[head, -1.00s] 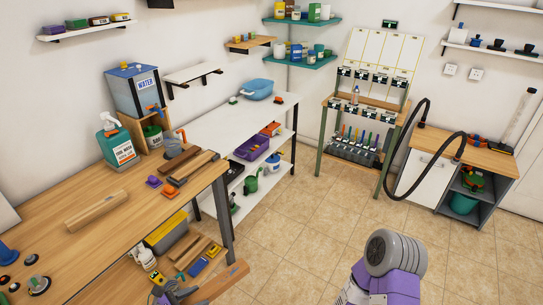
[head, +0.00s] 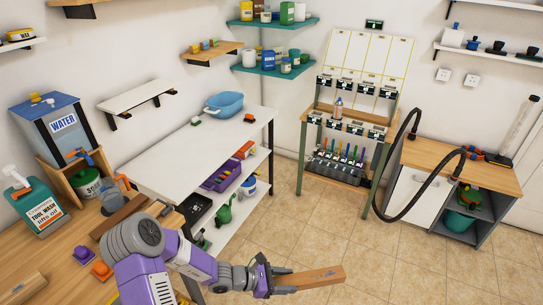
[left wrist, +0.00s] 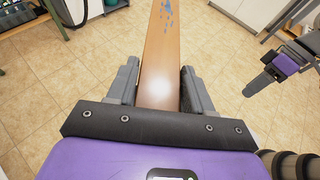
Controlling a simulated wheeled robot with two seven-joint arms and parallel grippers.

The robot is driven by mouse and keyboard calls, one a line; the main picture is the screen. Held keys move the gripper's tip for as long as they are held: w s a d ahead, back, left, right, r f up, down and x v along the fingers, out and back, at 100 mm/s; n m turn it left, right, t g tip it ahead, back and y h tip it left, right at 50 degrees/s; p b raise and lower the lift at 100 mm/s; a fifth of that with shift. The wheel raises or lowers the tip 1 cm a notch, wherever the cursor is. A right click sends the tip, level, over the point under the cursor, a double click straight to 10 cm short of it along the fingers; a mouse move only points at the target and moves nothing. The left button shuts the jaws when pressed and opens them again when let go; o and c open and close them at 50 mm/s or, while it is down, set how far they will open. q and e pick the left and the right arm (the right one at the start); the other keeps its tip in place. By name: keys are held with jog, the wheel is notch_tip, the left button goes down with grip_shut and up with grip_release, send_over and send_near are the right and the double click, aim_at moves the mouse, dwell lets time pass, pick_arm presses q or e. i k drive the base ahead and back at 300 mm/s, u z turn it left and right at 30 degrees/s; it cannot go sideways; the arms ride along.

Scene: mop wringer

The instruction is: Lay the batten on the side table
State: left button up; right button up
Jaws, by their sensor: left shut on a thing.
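In the left wrist view the batten (left wrist: 161,55) runs away between the two fingers (left wrist: 160,88). A white-topped table (head: 178,152), seemingly the side table, stands along the wall; the batten is in front of it and to its right in the head view. My right gripper (left wrist: 268,72) shows in the left wrist view, at the right; its jaw opening is unclear.
A blue tub (head: 227,104) stands at the white table's far end, with small items beside it; most of the top is bare. A purple crate (head: 221,178) sits on its shelf below. The wooden workbench (head: 45,250) adjoins at left. Open tiled floor (head: 370,265) lies right.

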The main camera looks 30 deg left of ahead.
aim_at(223, 141)
jog(key=u, duration=0.05)
jog(key=i, duration=1.6)
jog(key=u, duration=1.55)
jog(key=i, duration=1.65)
jog(key=u, duration=0.2)
